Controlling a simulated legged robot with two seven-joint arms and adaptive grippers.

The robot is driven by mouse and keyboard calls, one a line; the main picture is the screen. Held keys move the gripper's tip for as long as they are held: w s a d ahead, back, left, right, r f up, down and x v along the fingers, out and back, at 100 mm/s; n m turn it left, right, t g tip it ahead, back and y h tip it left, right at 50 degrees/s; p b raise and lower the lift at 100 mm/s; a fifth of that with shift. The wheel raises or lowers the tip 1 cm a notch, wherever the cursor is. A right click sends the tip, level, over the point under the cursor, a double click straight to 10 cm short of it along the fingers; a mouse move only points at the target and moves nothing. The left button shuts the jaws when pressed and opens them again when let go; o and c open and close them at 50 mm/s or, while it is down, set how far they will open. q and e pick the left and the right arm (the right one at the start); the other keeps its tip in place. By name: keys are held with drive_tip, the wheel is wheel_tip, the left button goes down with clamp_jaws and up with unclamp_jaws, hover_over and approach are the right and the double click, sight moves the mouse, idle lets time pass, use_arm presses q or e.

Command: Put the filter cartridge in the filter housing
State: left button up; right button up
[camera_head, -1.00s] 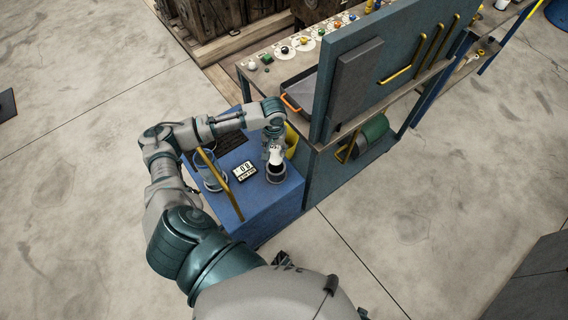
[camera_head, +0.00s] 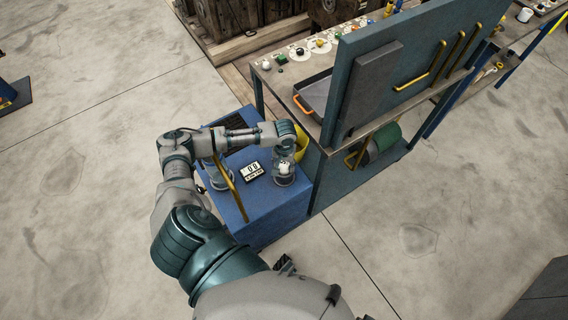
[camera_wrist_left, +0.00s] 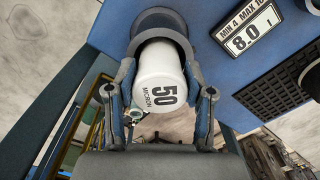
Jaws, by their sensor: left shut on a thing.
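The filter cartridge (camera_wrist_left: 158,75) is a white cylinder marked "50 MICRON". My left gripper (camera_head: 284,158) is shut on it, with one finger on each side in the left wrist view (camera_wrist_left: 160,98). The filter housing (camera_wrist_left: 186,42) is a dark, round-rimmed cup at the cartridge's far end. In the head view the housing (camera_head: 284,181) stands on the blue cabinet top, with the white cartridge at its mouth below my gripper. The gripper hides part of both, and I cannot tell how deep the cartridge sits. My right gripper is not in view.
A workbench with a tall blue-grey panel (camera_head: 405,60) stands close on the right.

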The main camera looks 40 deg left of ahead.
use_arm(q)
drive_tip(key=shift+f, duration=0.25)
drive_tip(key=o, duration=1.2)
drive_tip(key=shift+a, duration=0.1)
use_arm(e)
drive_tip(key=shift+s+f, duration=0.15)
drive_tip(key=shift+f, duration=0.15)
use_arm(q)
drive_tip(key=shift+r, duration=0.45)
wheel_tip(320, 180, up, 12)
drive_tip(key=shift+f+p, duration=0.15)
drive_tip(key=shift+p, duration=1.1)
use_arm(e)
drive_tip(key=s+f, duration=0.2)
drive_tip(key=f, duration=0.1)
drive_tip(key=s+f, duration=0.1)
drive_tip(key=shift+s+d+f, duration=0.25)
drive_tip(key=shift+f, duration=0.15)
